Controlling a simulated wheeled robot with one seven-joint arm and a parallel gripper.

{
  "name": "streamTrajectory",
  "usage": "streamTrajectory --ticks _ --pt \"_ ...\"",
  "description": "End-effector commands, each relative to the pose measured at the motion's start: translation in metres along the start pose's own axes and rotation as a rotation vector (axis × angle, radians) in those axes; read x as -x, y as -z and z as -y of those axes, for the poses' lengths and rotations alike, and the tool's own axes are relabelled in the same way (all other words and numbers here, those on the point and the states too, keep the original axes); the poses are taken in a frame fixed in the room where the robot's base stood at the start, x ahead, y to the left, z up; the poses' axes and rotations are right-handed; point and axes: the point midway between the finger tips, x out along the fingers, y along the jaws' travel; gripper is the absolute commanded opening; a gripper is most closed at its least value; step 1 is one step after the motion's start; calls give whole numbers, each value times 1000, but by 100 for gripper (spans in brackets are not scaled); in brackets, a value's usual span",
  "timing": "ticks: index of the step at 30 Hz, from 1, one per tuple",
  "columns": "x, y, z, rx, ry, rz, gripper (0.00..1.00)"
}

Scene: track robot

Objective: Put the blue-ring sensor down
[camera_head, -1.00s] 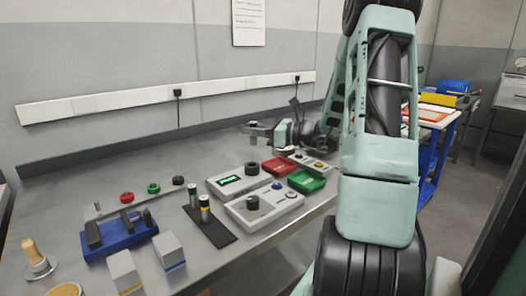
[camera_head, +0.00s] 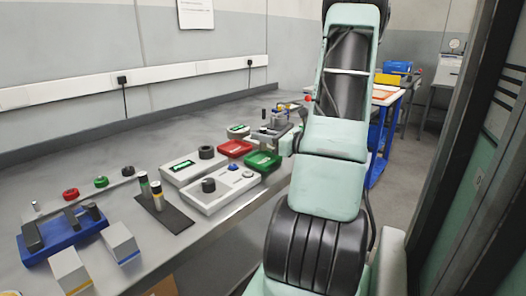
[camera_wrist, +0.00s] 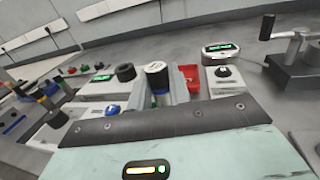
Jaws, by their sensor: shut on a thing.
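The blue-ring sensor (camera_wrist: 157,76), a short dark cylinder with a pale top and a bluish band, stands out between my fingers in the wrist view. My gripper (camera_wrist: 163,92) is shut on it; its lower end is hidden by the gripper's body. In the head view my arm hides most of the gripper, and I cannot make out the sensor there. Two banded cylinders (camera_head: 151,193) stand upright on a black mat (camera_head: 178,222) on the bench. I cannot tell from the wrist view whether the held sensor touches anything.
The grey bench holds control boxes with knobs (camera_head: 222,191), a red tray (camera_head: 235,148), a green tray (camera_head: 263,160) and a small display meter (camera_wrist: 221,50). A lever-handled fixture (camera_wrist: 292,68) stands at the right of the wrist view. A blue rack (camera_head: 62,236) and two pale blocks are near the front left.

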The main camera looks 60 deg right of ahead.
Motion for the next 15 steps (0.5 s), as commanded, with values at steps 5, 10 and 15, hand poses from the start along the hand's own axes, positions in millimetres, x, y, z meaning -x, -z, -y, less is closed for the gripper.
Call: streamTrajectory --ticks 5,10,15 --pt "0 20 0 -3 0 1 0" --pt "0 38 0 -1 0 1 0" --pt "0 37 0 1 0 1 0"
